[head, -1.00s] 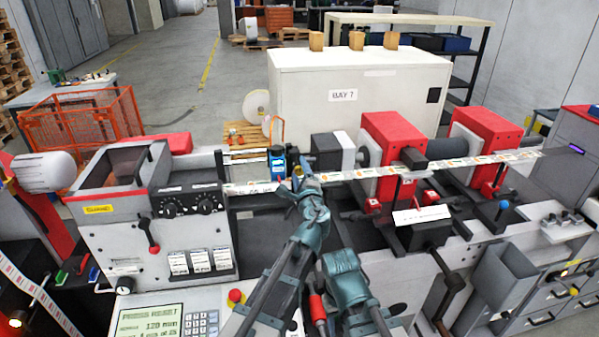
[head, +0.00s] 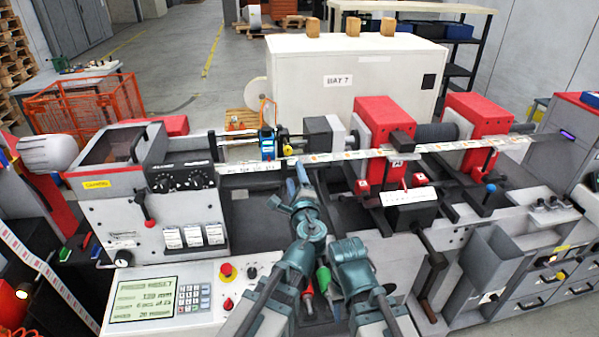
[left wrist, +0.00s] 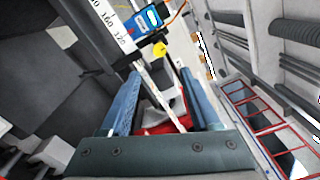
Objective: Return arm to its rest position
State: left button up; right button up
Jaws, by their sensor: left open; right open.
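My left gripper (head: 298,181) is in the middle of the head view, in front of the label web (head: 310,158) and below the small blue sensor (head: 267,142). In the left wrist view its two blue fingers (left wrist: 163,85) stand wide apart. No object is gripped between them. The blue sensor (left wrist: 148,17) and a white numbered scale (left wrist: 118,35) show beyond the fingers. My right gripper (head: 354,272) is low in the head view, beside my left arm. It is folded close to its own arm links, and its fingers are hard to make out.
The control panel (head: 150,300) with a red stop button is at lower left. Red roll supports (head: 385,125) and a crank handle (head: 430,275) are on the right. A white cabinet (head: 290,90) stands behind. Green and red handles (head: 323,278) lie between my arms.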

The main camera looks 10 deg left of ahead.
pick_arm(q)
jog(key=s+a+f+n+g+b, duration=0.1)
jog(key=s+f+n+g+b, duration=0.1)
jog(key=s+f+n+g, duration=0.3)
jog(key=s+a+f+n+g+y+b, duration=0.1)
jog(key=a+f+n, duration=0.15)
jog(key=f, duration=0.55)
jog(key=s+a+f+n+g+b, duration=0.1)
jog(key=s+f+n+g+b, duration=0.1)
jog(key=s+f+n+g, duration=0.3)
jog(key=s+d+f+n+g+h+b, duration=0.2)
jog(key=s+d+f+g+h, duration=0.3)
jog(key=s+d+f, duration=0.3)
jog(key=s+f+n+g, duration=0.1)
jog(key=s+f, duration=0.2)
jog(key=s, duration=0.2)
jog(key=shift+s+d+f+b, duration=0.2)
jog(key=shift+s+f+b, duration=0.15)
jog(key=shift+s, duration=0.05)
